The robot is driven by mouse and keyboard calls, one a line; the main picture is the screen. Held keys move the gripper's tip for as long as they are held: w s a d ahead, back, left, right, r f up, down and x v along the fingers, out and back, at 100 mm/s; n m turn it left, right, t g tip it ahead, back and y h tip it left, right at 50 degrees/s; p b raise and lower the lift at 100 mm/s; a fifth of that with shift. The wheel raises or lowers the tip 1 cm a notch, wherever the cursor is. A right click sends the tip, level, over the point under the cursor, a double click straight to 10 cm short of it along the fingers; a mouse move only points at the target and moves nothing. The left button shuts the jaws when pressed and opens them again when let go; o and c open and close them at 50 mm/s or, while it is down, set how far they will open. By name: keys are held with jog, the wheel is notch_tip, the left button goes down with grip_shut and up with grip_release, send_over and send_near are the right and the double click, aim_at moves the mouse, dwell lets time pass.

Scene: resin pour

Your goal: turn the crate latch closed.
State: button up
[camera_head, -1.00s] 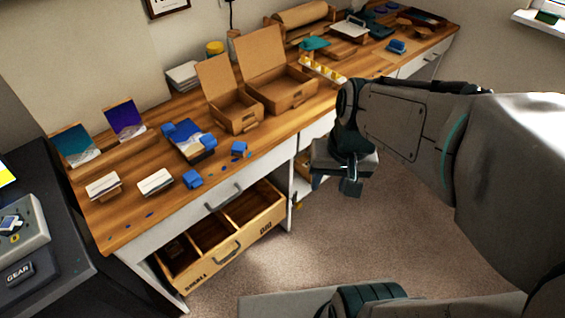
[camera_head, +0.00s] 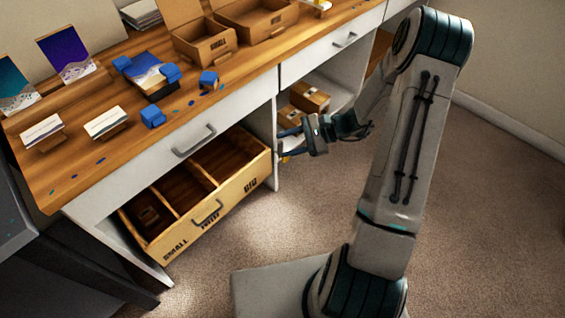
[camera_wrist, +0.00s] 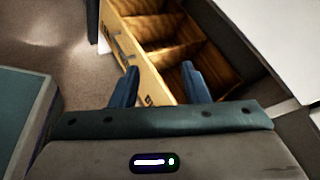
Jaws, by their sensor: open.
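A wooden crate (camera_head: 232,197) sits pulled out like a drawer under the desk, with compartments and the words SMALL and BIG on its front. It also shows ahead of my fingers in the wrist view (camera_wrist: 133,42). A grey handle (camera_head: 207,213) is on its front. I cannot make out a latch on the crate for certain. A small yellow bit (camera_head: 285,159) shows by my lower finger, too small to identify. My gripper (camera_head: 285,144) is open and empty, just right of the crate's right end. Its two blue fingers (camera_wrist: 160,82) are apart in the wrist view.
The desk (camera_head: 75,165) holds cartons (camera_head: 203,42), blue blocks (camera_head: 153,116) and cards. Small brown boxes (camera_head: 309,97) stand on a shelf behind my gripper. A desk leg is beside the crate. The carpet (camera_head: 240,245) in front is clear.

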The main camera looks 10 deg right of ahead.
jog(key=w+d+f+m+t+y+b, duration=0.1)
jog(key=w+d+f+m+t+b, duration=0.15)
jog(key=f, duration=0.45)
jog(key=w+d+f+m+t+b, duration=0.1)
jog(key=w+f+m+t+b, duration=0.15)
jog(key=f, duration=0.35)
jog(key=m+t+h+b, duration=0.4)
jog(key=m+t, duration=0.4)
jog(key=m, duration=0.2)
send_near(287, 159)
jog(key=b+x, duration=0.3)
jog(key=x, duration=0.9)
jog(key=shift+w+a+b, duration=0.15)
jog(key=shift+b, duration=0.2)
grip_shut()
